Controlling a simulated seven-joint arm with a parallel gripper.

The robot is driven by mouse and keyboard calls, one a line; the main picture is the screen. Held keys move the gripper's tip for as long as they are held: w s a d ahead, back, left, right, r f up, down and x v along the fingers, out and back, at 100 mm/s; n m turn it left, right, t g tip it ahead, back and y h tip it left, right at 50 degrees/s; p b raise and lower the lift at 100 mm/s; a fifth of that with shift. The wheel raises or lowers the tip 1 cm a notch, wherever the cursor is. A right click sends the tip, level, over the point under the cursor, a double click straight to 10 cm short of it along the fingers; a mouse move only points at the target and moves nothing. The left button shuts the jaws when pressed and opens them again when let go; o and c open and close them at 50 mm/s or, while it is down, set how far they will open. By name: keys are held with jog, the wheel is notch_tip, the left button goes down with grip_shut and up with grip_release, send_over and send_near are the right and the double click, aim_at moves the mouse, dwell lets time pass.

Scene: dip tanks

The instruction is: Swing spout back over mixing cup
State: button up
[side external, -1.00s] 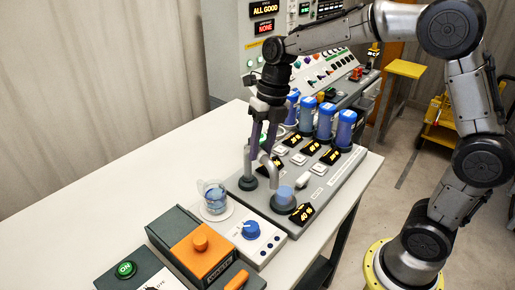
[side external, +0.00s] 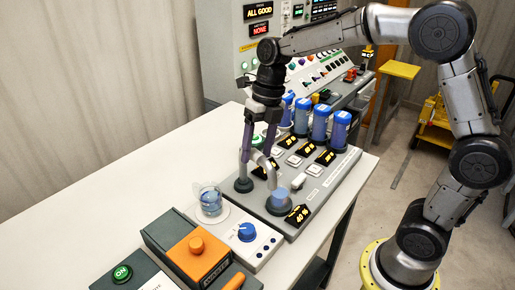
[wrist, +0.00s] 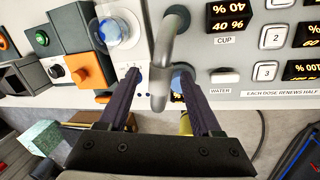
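The spout (side external: 265,163) is a grey curved pipe rising from a dark round base on the grey panel. Its free end hangs over or near a blue round piece (side external: 278,197) beside a 40 % display. The mixing cup (side external: 210,202) is clear glass with bluish liquid, on a pale disc left of the spout; it also shows in the wrist view (wrist: 118,28). My gripper (side external: 258,146) is down at the spout. In the wrist view my gripper (wrist: 157,76) is open, one finger each side of the spout (wrist: 160,88); I cannot tell whether either finger touches it.
A white box with a blue knob (side external: 246,232) and an orange-topped box (side external: 198,256) stand in front of the cup. Several blue canisters (side external: 320,122) and white buttons line the panel behind. The table (side external: 125,185) is clear at the left.

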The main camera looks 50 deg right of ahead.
notch_tip(320, 180, up, 14)
jog(key=d, duration=0.2)
jog(key=shift+s+d+f, duration=0.2)
jog(key=shift+s+d, duration=0.1)
jog(key=shift+s, duration=0.05)
